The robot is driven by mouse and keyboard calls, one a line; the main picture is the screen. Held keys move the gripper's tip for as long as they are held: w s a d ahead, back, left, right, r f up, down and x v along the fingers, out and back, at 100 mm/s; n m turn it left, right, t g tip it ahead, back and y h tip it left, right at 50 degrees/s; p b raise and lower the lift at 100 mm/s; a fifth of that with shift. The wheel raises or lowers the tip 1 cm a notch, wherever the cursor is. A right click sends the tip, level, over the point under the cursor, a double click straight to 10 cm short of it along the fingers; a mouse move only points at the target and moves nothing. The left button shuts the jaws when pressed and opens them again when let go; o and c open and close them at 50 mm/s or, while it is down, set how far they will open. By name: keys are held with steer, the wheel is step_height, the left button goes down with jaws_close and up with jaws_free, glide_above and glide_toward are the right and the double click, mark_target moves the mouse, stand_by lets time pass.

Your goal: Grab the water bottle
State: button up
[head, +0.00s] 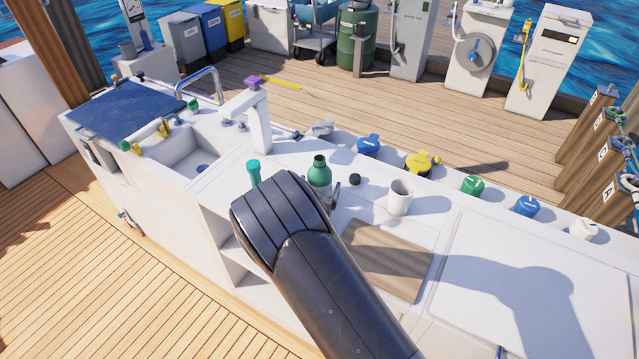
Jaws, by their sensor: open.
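The green water bottle (319,172) stands upright on the white counter, its neck uncapped and its lower part hidden behind my dark arm. My gripper (333,195) is mostly hidden by the arm; only a small grey part shows at the right side of the bottle. It is open. I cannot tell whether it touches the bottle or how the fingers sit around it.
A black cap (355,179) and a white mug (400,197) stand right of the bottle. A teal-topped item (254,172) is to its left, near the white faucet (257,122) and sink (190,160). A wooden board (385,262) lies in front. Coloured caps line the far edge.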

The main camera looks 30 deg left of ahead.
steer(key=shift+x, duration=1.5)
steer(key=shift+c, duration=0.3)
steer(key=c, duration=1.2)
